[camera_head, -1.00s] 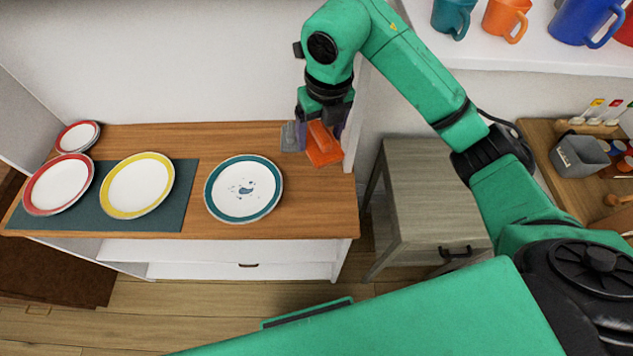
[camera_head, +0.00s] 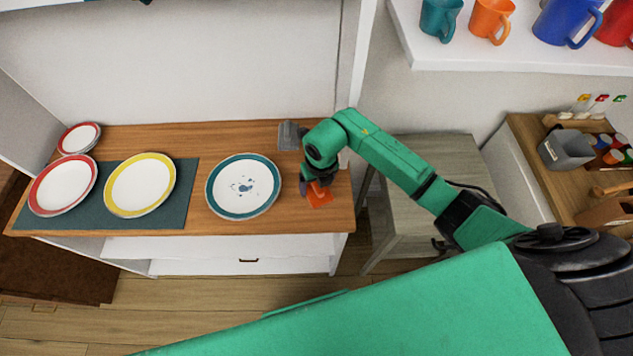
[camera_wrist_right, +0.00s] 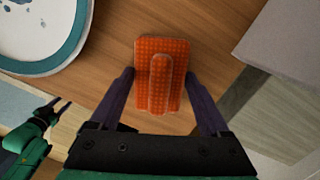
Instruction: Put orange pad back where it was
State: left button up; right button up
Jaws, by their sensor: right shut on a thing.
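The orange pad (camera_head: 319,195), a rectangular block with a raised grip, is at the right end of the wooden counter, right of the teal-rimmed plate (camera_head: 243,187). My right gripper (camera_head: 312,184) is over it and shut on it. In the right wrist view the pad (camera_wrist_right: 161,75) shows between the purple fingers, its grip pointing toward the gripper. Whether its underside touches the wood cannot be told. The plate carries blue marks. My left gripper (camera_wrist_right: 60,105) shows small at the lower left of the wrist view; its jaw opening is unclear.
A grey holder (camera_head: 290,135) stands at the counter's back, behind the pad. Yellow-rimmed (camera_head: 140,186) and red-rimmed (camera_head: 62,185) plates lie on a dark mat (camera_head: 184,196). A white upright panel (camera_head: 352,80) and grey side cabinet (camera_head: 430,160) are to the right.

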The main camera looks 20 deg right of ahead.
jog(key=shift+f, duration=0.2)
jog(key=o, duration=1.3)
jog(key=shift+r, duration=0.55)
jog(key=r+b, duration=0.1)
jog(key=r, duration=0.2)
jog(key=r+b, duration=0.1)
jog(key=r, duration=0.3)
jog(key=s+r+b, duration=0.1)
jog(key=r, duration=0.2)
jog(key=shift+s+d+r, duration=0.1)
jog(key=shift+d+r, duration=0.15)
jog(key=shift+r, duration=0.05)
jog(key=shift+s+r, duration=0.1)
jog(key=shift+r, duration=0.3)
